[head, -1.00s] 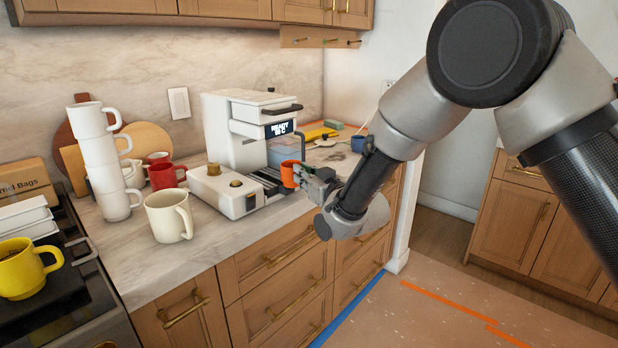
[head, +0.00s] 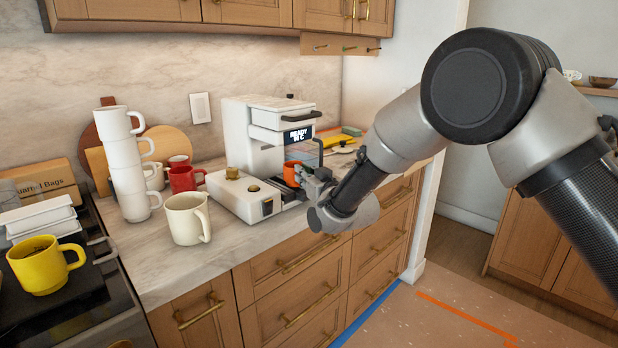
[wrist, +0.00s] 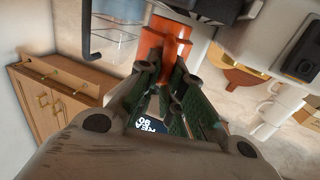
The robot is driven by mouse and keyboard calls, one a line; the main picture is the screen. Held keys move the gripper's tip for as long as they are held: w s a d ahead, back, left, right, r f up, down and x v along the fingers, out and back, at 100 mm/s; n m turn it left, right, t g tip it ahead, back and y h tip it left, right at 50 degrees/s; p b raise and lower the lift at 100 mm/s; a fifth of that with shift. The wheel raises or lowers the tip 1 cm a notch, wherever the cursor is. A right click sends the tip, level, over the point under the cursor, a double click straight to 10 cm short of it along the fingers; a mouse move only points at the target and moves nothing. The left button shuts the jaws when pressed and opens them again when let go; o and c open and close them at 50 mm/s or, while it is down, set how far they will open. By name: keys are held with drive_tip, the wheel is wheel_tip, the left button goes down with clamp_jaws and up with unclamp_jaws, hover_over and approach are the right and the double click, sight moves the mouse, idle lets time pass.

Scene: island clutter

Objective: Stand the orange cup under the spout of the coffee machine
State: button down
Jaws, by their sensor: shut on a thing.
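The orange cup (head: 292,173) is at the front of the white coffee machine (head: 252,132), at the height of its drip tray. My gripper (head: 309,178) reaches in from the right and is shut on the cup. In the wrist view the orange cup (wrist: 167,48) sits between the fingertips of my gripper (wrist: 172,75). The machine's display reads "READY". The spout is not clearly visible, and I cannot tell whether the cup touches the drip tray.
A cream mug (head: 187,218), a stack of white mugs (head: 130,180) and a red mug (head: 184,179) stand on the counter left of the machine. A yellow mug (head: 38,266) is at far left. A yellow item (head: 338,141) lies behind my gripper. The counter's front edge is bare.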

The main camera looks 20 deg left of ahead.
sight(293, 174)
drive_tip(key=shift+w+a, duration=0.3)
drive_tip(key=shift+a, duration=0.5)
drive_tip(key=shift+w+a, duration=0.35)
drive_tip(key=shift+a, duration=0.4)
drive_tip(key=shift+w+a, duration=0.3)
drive_tip(key=shift+a, duration=0.5)
drive_tip(key=shift+r, duration=0.1)
drive_tip(key=shift+f, duration=0.8)
drive_tip(key=c, duration=1.5)
unclamp_jaws()
drive_tip(key=shift+o, duration=0.2)
drive_tip(key=shift+d, duration=0.1)
drive_tip(key=v, duration=1.2)
